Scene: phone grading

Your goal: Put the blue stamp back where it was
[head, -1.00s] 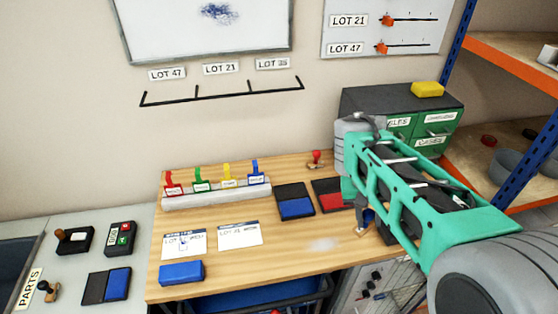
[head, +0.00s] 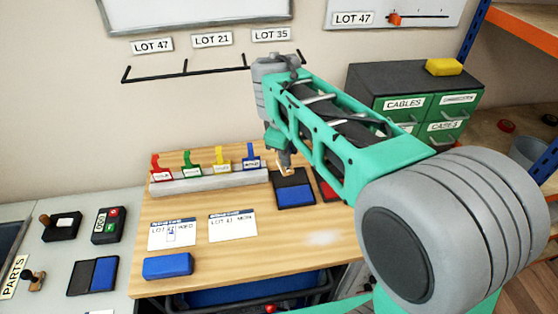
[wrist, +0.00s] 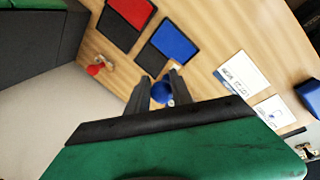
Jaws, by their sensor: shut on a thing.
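The blue stamp (wrist: 160,93) is held between the fingers of my gripper (wrist: 163,87) in the wrist view, its round blue part showing. In the head view my gripper (head: 285,163) is over the back edge of the open blue ink pad (head: 293,192), and only a small light bit of the stamp shows there. I cannot tell its height above the table. The blue pad also shows in the wrist view (wrist: 172,42), beside a red ink pad (wrist: 125,18). A red stamp (wrist: 96,69) lies or stands near the red pad; my arm hides it in the head view.
A rack (head: 210,182) with red, green, yellow and blue clips stands left of my gripper. Two printed cards (head: 172,233) (head: 233,226) and a blue block (head: 167,265) are in front. A green drawer cabinet (head: 430,105) stands back right. The table's front middle is clear.

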